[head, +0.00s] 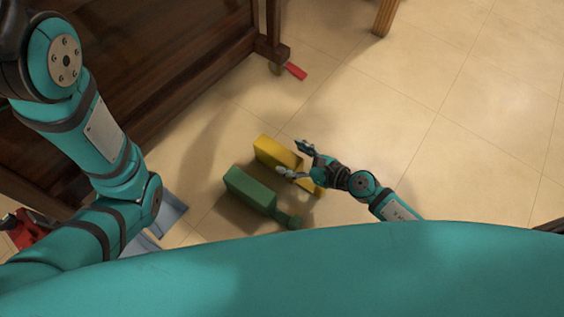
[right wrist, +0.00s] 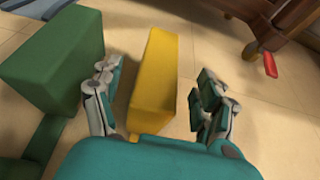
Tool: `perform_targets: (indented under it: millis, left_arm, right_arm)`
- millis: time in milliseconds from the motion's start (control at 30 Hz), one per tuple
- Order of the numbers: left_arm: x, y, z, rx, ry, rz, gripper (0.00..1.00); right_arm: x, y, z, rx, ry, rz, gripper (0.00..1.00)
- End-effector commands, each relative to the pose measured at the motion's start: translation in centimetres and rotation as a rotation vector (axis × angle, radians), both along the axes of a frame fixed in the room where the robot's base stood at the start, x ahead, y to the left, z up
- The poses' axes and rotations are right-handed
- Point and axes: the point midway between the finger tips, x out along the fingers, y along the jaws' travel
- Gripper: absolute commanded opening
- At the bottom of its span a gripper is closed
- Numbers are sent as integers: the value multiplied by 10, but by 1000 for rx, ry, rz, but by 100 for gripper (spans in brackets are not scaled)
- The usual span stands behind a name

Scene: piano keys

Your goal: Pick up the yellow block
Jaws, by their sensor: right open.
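The yellow block (head: 276,151) lies on the tiled floor, right beside a green block. In the right wrist view the yellow block (right wrist: 156,75) stands between the two open fingers of my right gripper (right wrist: 160,98), nearer the left finger. In the head view my right gripper (head: 296,160) is over the yellow block, and its hand and wrist hide part of the block. I cannot tell whether a finger touches it. My left arm comes in at the left of the head view, but its gripper is not clearly visible.
The green block (head: 249,188) with a narrower green end lies close to the yellow block. A dark wooden piano (head: 150,60) fills the upper left, with a red item (head: 295,71) by its leg. A wooden leg (head: 384,17) stands at the top. The floor at right is clear.

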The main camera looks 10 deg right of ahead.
Motion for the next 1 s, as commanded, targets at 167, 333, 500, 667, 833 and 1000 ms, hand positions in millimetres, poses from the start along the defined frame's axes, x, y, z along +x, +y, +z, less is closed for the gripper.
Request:
perform_targets:
  millis: [167,333,500,667,833,1000]
  left_arm:
    - [0,0,-9,0,1,0,0]
    - [1,0,-8,0,2,0,0]
    - [1,0,-8,0,2,0,0]
    - [1,0,-8,1,3,1,0]
    - [1,0,-8,1,3,1,0]
    - [1,0,-8,1,3,1,0]
  right_arm:
    - [14,13,-10,0,0,0,75]
    - [15,15,-10,-1,2,0,75]
    - [15,15,-10,-1,2,0,65]
    - [15,14,-10,0,1,0,44]
    - [15,14,-10,0,1,0,21]
    - [15,14,-10,0,1,-1,0]
